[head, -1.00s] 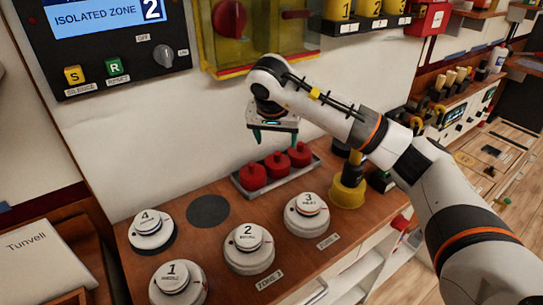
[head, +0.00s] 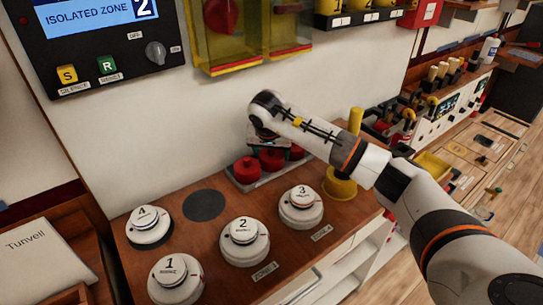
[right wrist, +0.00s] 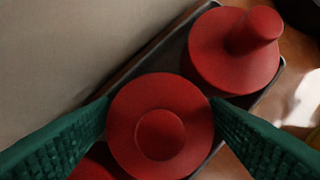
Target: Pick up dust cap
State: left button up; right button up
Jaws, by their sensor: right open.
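Red dust caps with knobs stand in a row in a grey tray (head: 240,184) by the wall. In the head view the left cap (head: 247,170) is clear, while my right gripper partly hides the middle cap (head: 271,160) and the right one. In the right wrist view the middle cap (right wrist: 160,128) lies between the two green fingers of my right gripper (right wrist: 160,125). The fingers are open, one on each side, close to its rim; I cannot tell if they touch. Another cap (right wrist: 234,50) is at upper right. My left gripper is not in view.
Numbered white detectors (head: 245,240) stand on the wooden counter in front of the tray. A yellow object (head: 340,185) stands right of the tray, under my forearm. The wall with a control panel (head: 110,40) and a yellow box (head: 250,32) rises behind.

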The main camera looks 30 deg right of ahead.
jog(key=shift+c, duration=0.2)
jog(key=c, duration=0.5)
jog(key=shift+c, duration=0.2)
